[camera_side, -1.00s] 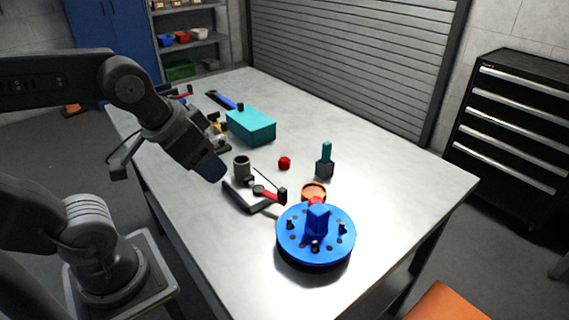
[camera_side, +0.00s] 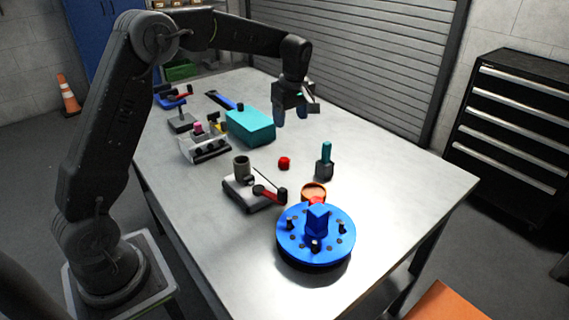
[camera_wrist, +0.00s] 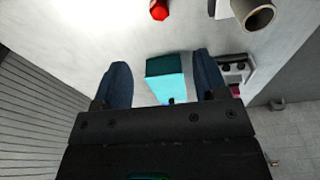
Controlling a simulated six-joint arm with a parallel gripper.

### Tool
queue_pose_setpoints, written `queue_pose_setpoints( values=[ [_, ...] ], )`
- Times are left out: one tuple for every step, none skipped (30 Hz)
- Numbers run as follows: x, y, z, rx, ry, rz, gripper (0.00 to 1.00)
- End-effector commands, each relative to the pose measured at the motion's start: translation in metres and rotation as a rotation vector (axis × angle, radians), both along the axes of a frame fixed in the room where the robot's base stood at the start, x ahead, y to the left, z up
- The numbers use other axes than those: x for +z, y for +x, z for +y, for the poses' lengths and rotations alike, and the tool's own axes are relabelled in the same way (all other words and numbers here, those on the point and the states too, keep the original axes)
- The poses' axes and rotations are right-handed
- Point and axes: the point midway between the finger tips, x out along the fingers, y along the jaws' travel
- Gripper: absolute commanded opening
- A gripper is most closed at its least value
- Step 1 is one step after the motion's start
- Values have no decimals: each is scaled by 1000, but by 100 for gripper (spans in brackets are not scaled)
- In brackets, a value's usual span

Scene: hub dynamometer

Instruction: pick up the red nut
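The red nut (camera_side: 284,163) lies alone on the bare metal table, left of a dark block with a teal handle. It also shows at the top of the wrist view (camera_wrist: 159,10). My gripper (camera_side: 291,115) is raised above the table, farther back than the nut and to the right of the teal box. In the wrist view its two blue fingers (camera_wrist: 162,80) are wide apart with nothing held between them; the teal box (camera_wrist: 167,78) shows below, in the gap.
The teal box (camera_side: 251,127) stands behind the nut. A grey cup (camera_side: 241,166) on a fixture with a red lever is at left. The teal-handled block (camera_side: 324,163), an orange dish (camera_side: 313,190) and a blue disc (camera_side: 300,252) stand near. Table right of these is clear.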

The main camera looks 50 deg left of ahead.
Motion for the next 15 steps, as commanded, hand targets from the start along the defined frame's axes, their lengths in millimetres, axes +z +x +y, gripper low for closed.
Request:
queue_pose_setpoints(
  values=[
    [-11, 7, 7, 47, 0, 10, 66],
    [-16, 10, 9, 71, 0, 15, 66],
    [-20, 13, 12, 97, 1, 17, 66],
    [-23, 15, 14, 111, 2, 20, 66],
    [-25, 16, 15, 123, 2, 20, 66],
    [-29, 17, 16, 134, 2, 23, 66],
    [-31, 17, 17, 138, 2, 24, 66],
    [-34, 18, 18, 141, 2, 25, 66],
    [-39, 18, 19, 143, 3, 24, 66],
    [-44, 17, 19, 143, 3, 24, 66],
    [-49, 17, 20, 142, 2, 26, 66],
    [-58, 16, 21, 141, 2, 27, 66],
    [-63, 16, 22, 142, 3, 27, 66],
    [-69, 16, 23, 141, 2, 26, 66],
    [-77, 16, 24, 141, 2, 27, 66]
  ],
)
